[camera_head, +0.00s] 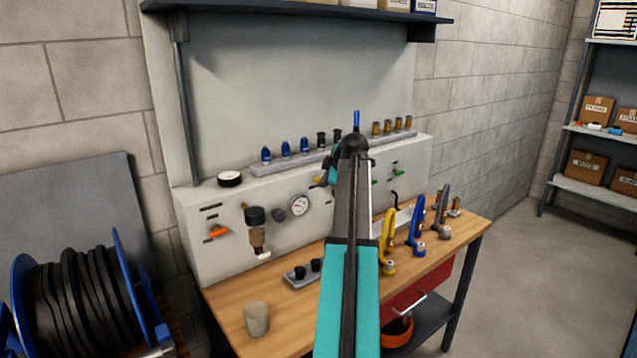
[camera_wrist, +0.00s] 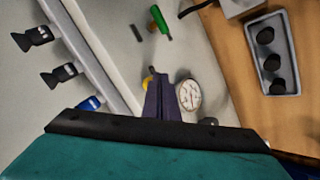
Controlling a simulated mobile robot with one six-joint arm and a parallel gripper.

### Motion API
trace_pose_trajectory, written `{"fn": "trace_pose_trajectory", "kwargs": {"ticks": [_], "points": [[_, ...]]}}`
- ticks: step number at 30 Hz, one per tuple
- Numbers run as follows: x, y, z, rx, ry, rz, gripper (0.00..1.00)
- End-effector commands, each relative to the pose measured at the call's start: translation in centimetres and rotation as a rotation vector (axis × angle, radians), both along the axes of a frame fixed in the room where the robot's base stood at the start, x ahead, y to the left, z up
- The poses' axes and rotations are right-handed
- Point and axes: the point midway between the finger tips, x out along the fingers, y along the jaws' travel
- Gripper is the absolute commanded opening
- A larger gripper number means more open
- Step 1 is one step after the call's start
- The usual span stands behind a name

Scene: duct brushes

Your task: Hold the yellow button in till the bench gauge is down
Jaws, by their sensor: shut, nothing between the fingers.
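The yellow button (camera_wrist: 148,80) shows in the wrist view as a small patch beside my closed fingertips (camera_wrist: 163,88), which partly cover it. I cannot tell whether the fingers touch it. In the head view a small yellow spot, likely the same button (camera_head: 318,180), shows at the left edge of my gripper (camera_head: 327,177). The round white bench gauge (camera_head: 299,206) is on the front panel, below and left of my gripper. It also shows right of the fingers in the wrist view (camera_wrist: 189,94); its reading is too small to tell. My gripper is shut and empty.
An orange-handled valve (camera_head: 218,232) and a filter bowl (camera_head: 256,235) are on the panel's left.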

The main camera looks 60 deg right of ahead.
Motion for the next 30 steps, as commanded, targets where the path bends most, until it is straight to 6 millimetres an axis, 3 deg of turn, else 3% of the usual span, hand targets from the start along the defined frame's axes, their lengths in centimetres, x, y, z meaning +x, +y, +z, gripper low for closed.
{"fn": "trace_pose_trajectory", "kwargs": {"ticks": [30], "points": [[0.92, -0.15, 0.00, 0.000, -0.001, 0.002, 0.00]]}}
